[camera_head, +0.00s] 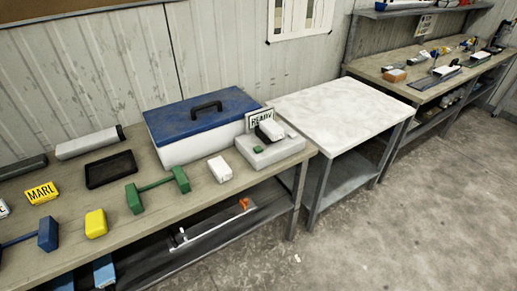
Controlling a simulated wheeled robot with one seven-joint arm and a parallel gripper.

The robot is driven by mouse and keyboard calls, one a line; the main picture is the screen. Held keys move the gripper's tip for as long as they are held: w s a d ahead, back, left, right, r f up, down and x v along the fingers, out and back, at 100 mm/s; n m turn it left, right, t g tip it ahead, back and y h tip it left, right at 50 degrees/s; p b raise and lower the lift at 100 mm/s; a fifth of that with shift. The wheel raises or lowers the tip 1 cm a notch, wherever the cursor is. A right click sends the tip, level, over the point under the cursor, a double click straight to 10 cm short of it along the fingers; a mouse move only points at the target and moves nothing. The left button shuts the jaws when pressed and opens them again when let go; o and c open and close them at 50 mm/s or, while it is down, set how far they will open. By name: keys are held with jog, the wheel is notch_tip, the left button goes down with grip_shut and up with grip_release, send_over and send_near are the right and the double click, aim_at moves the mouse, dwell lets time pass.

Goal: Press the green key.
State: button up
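A small green key (258,149) sits on the front left part of a light grey box-shaped device (283,153). The device stands at the right end of the near workbench. A pale block with a dark underside (270,130) sits on top of the device, behind the key. A sign reading "READY" (260,118) stands at the back of the device. My gripper is not in view. Nothing visible touches the green key.
A white cooler with a blue lid (195,117) stands left of the device. A white block (220,169), a green dumbbell-shaped piece (158,186), a yellow block (96,223) and a black tray (110,170) lie on the bench. A bare white-topped table (345,108) stands to the right. Floor in front is clear.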

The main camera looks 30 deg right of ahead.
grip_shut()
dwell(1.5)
